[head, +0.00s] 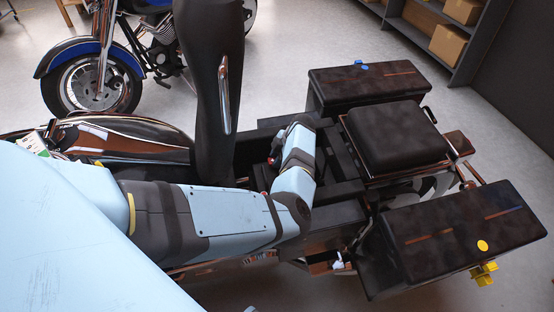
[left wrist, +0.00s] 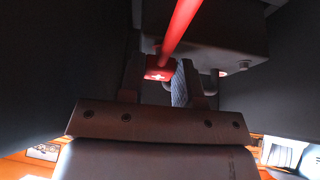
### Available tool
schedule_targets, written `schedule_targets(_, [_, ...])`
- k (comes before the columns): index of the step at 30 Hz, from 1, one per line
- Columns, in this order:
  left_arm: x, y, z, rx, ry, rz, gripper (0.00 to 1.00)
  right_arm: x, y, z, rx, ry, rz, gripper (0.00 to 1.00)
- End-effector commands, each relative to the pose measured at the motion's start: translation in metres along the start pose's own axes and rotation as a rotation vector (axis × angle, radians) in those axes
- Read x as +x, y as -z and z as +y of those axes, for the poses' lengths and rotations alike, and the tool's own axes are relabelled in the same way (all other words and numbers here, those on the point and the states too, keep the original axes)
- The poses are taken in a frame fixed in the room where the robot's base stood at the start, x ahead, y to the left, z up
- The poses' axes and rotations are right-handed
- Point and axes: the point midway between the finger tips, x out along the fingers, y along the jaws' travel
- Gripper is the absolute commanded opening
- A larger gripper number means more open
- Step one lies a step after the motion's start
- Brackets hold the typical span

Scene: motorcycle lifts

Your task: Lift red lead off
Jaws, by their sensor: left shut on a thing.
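The red lead (left wrist: 180,32) shows in the left wrist view as a red cable running up from a red end cap (left wrist: 158,68) with a white cross mark. My left gripper (left wrist: 163,80) is shut on the red lead at this end cap, with a finger on each side. A dark ribbed piece also shows between the fingers. A dark box-like block (left wrist: 228,38), perhaps the battery, is close behind. In the head view my left gripper (head: 275,160) reaches into the motorcycle's open middle; only a small red spot shows there, and the fingers are mostly hidden. My right gripper is not in view.
A tall black padded piece (head: 208,80), perhaps the raised seat, stands just left of my gripper. Black side cases (head: 365,88) (head: 465,228) and a black rear pad (head: 395,135) lie to the right. A blue motorcycle (head: 85,60) stands behind. Dark walls closely surround the gripper.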

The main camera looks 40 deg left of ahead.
Motion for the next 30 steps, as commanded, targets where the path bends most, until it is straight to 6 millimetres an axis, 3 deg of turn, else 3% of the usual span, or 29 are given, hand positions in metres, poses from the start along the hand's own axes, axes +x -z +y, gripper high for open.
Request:
schedule_targets(18, [-0.052,0.003,0.0,0.001,-0.001,0.423,0.0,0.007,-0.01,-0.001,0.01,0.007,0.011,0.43])
schedule_targets(30, [-0.068,0.002,0.0,0.0,0.0,0.531,0.0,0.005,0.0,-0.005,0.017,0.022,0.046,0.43])
